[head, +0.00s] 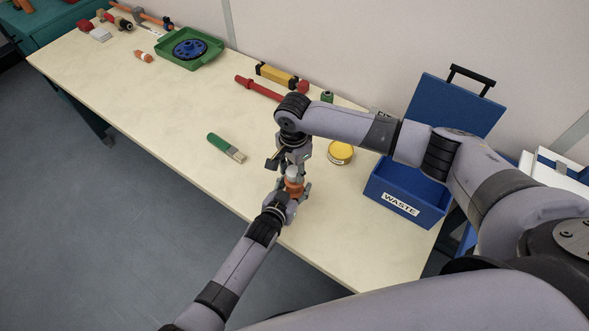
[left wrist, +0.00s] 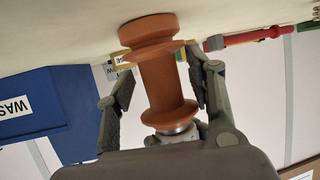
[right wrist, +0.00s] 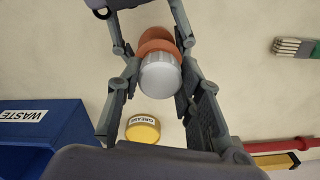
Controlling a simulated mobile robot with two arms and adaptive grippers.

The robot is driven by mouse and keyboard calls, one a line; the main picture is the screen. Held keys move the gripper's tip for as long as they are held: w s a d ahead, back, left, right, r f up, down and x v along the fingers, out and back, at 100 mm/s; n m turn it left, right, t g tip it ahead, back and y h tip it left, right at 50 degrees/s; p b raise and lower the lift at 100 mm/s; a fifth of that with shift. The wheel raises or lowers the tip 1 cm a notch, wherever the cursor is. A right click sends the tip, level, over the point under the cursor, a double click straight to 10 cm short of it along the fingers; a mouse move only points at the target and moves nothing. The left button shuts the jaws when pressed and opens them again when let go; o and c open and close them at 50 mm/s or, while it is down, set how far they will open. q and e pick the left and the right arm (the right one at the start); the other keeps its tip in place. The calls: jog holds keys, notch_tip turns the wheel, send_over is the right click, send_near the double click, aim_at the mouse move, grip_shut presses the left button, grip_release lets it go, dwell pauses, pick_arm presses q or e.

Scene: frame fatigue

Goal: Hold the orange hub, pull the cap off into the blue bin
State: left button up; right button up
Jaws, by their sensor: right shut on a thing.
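The orange hub (head: 294,187) stands upright near the table's front edge, a flanged spool shape in the left wrist view (left wrist: 163,80). The pale grey cap (right wrist: 160,76) sits on top of it. My right gripper (head: 292,170) comes from above and is shut on the cap, a finger on either side. My left gripper (head: 291,198) reaches in low from the front, its fingers on both sides of the hub; gaps show beside the hub's narrow middle, so it looks open. The blue bin (head: 405,193), labelled WASTE, stands at the right with its lid up.
A yellow grease tin (head: 341,153) stands between the grippers and the bin. A green-handled brush (head: 226,147) lies to the left. A red bar (head: 259,88) and a yellow block (head: 277,75) lie behind. A green tray (head: 190,62) is at the far left.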

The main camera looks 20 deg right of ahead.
pick_arm(q)
jog(key=shift+a, duration=0.15)
jog(key=shift+v, duration=0.85)
jog(key=shift+r, duration=0.1)
jog(key=shift+w, duration=0.15)
jog(key=shift+x, duration=0.85)
pick_arm(e)
jog(key=shift+d, duration=0.1)
pick_arm(q)
jog(key=shift+c, duration=0.2)
grip_shut()
jog(key=shift+s+d, duration=0.25)
pick_arm(e)
jog(key=shift+a, duration=0.25)
